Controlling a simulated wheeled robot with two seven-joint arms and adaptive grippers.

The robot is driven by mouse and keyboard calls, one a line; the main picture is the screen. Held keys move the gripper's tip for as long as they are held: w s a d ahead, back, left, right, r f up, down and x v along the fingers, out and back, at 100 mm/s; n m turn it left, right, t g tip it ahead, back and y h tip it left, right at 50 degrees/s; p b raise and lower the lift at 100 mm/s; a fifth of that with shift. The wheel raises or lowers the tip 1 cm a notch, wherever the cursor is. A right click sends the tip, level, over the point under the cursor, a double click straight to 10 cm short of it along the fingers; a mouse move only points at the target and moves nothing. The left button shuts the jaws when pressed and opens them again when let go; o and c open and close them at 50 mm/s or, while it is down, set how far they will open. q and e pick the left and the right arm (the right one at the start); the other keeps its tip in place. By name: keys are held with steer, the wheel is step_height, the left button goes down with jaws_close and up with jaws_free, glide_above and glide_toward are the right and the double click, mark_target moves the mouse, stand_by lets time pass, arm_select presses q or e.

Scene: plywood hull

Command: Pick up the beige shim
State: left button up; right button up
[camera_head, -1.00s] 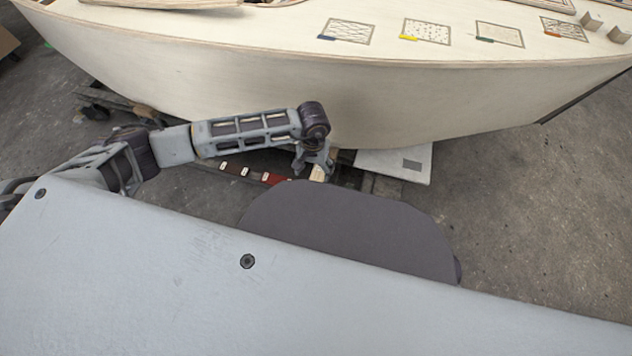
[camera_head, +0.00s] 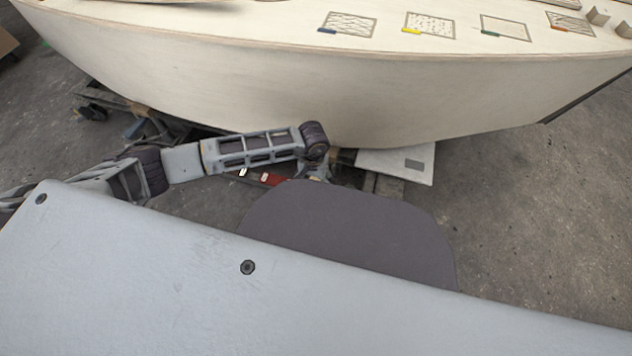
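My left arm reaches in from the left, low in front of the pale hull. My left gripper (camera_head: 316,172) points down past the wrist, just behind the dark rounded edge of my own body. Its fingertips are mostly hidden, so I cannot tell if it is open or shut. A small beige patch shows at the fingers, perhaps the beige shim (camera_head: 314,179); whether it is gripped is unclear. To its left lies a red piece (camera_head: 272,180) with small white labels, partly covered by my forearm. My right gripper is not in view.
The plywood hull (camera_head: 330,95) curves close behind my arm. A white board (camera_head: 395,165) with a dark square lies on a wooden pallet to the right of the gripper. Patterned squares with coloured tabs sit on the hull top. The concrete floor at right is clear.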

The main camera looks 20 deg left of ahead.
mark_target(312, 191)
arm_select(q)
steer(key=shift+s+a+f+b, duration=0.15)
steer(key=shift+f+b, duration=0.35)
steer(key=shift+f, duration=0.35)
steer(key=shift+s+a+f+b, duration=0.15)
steer(key=shift+f+b, duration=0.35)
steer(key=shift+f, duration=0.35)
steer(key=shift+f+b, duration=0.4)
steer(key=shift+f, duration=0.5)
steer(key=c, duration=1.1)
steer(key=shift+w+r, duration=0.1)
steer(key=shift+c, duration=0.2)
step_height(312, 191, up, 10)
steer(key=p, duration=0.4)
